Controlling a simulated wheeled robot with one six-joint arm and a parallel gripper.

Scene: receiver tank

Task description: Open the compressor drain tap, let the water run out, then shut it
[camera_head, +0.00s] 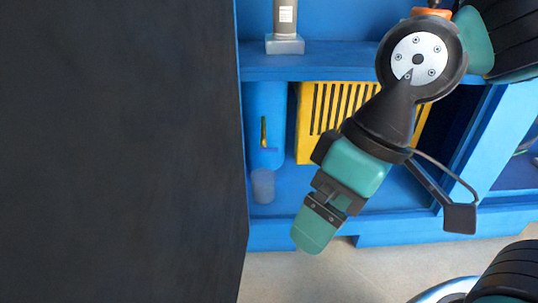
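The blue receiver tank (265,98) stands upright in the lower bay of a blue frame, left of centre. On its front is a small brass-coloured drain tap (263,132), seen as a thin upright piece with a darker blue bit at its lower end. Whether the tap is open or shut is too small to tell, and no water shows. A greyish translucent cup (262,186) stands just below the tap. My gripper (318,228) is below and right of the cup, apart from tap and cup. It points down-left, and its finger opening cannot be made out.
A large dark panel (120,150) fills the left side, close to the tank. A yellow slotted guard (306,125) is right of the tank, partly behind my arm. A grey bottle on a clear base (285,45) stands on the blue shelf above. Pale floor (310,280) is free in front.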

